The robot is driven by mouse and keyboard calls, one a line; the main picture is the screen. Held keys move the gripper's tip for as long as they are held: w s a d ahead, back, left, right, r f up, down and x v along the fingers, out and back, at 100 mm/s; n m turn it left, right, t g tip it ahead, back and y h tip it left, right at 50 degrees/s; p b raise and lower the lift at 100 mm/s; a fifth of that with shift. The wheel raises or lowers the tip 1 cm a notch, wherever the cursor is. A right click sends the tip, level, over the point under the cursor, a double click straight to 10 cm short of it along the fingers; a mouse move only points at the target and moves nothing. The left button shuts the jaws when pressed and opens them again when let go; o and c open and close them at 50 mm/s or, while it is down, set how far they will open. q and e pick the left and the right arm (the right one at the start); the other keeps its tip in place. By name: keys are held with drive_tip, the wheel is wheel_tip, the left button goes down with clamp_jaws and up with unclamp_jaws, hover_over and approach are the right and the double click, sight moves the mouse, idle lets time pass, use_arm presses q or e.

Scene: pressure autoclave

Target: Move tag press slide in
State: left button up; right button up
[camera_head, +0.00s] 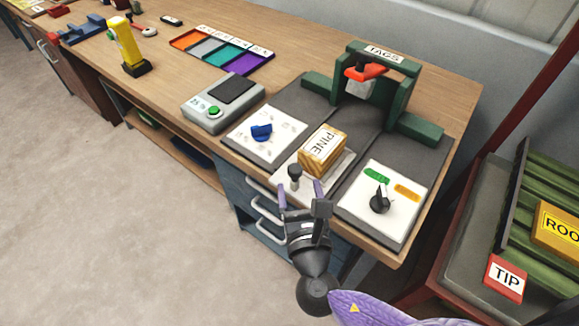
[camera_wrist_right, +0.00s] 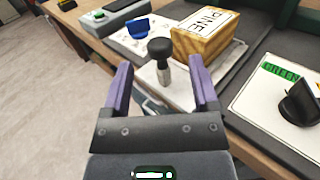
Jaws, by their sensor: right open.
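The tag press (camera_head: 378,85) is a dark green frame labelled TAGS with an orange-red part, at the back of a grey base on the bench. Its slide (camera_head: 283,183) is a pale plate at the base's front, carrying a wooden block (camera_head: 322,152) marked PINE. A dark knob on a metal stem (camera_head: 294,175) stands upright at the slide's front; it also shows in the right wrist view (camera_wrist_right: 161,60). My right gripper (camera_head: 301,190) is open, its purple fingers either side of the knob's line in the wrist view, apart from it. My left gripper is not in view.
A white panel with a blue knob (camera_head: 262,132) lies left of the slide. A panel with green and orange labels and a black knob (camera_head: 380,200) lies right. A grey device (camera_head: 222,103) and coloured tray (camera_head: 222,50) stand further left. The bench's front edge is close.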

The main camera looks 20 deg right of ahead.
sight(294, 161)
drive_tip(key=w, duration=0.7)
drive_tip(key=shift+w+d+b, duration=0.1)
drive_tip(key=shift+d+b, duration=0.3)
clamp_jaws()
idle(0.8)
